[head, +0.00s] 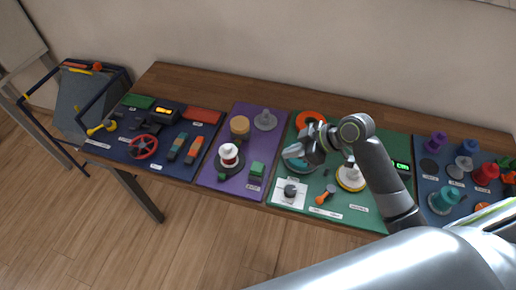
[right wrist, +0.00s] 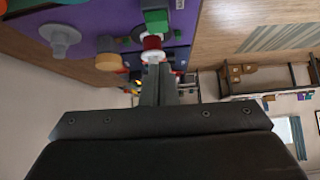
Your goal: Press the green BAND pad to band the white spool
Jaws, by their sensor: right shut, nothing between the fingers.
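The white spool (head: 229,156) has a red band around its middle and stands upright on a dark disc on the purple mat. It also shows in the right wrist view (right wrist: 152,54), just beyond my fingertips. A green block-like pad (head: 257,169) sits to its right on the same mat, and green shows in the right wrist view (right wrist: 157,20); its label is too small to read. My right gripper (head: 294,152) is shut and empty, above the left part of the green mat, right of the spool and pad. My left gripper is out of view.
The purple mat (head: 212,176) also holds a tan cylinder (head: 239,126) and a grey spindle (head: 265,120). The navy mat (head: 123,151) at left carries a red wheel (head: 143,147), a green pad (head: 138,101) and a red pad (head: 201,115). Colored spools crowd the right mat.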

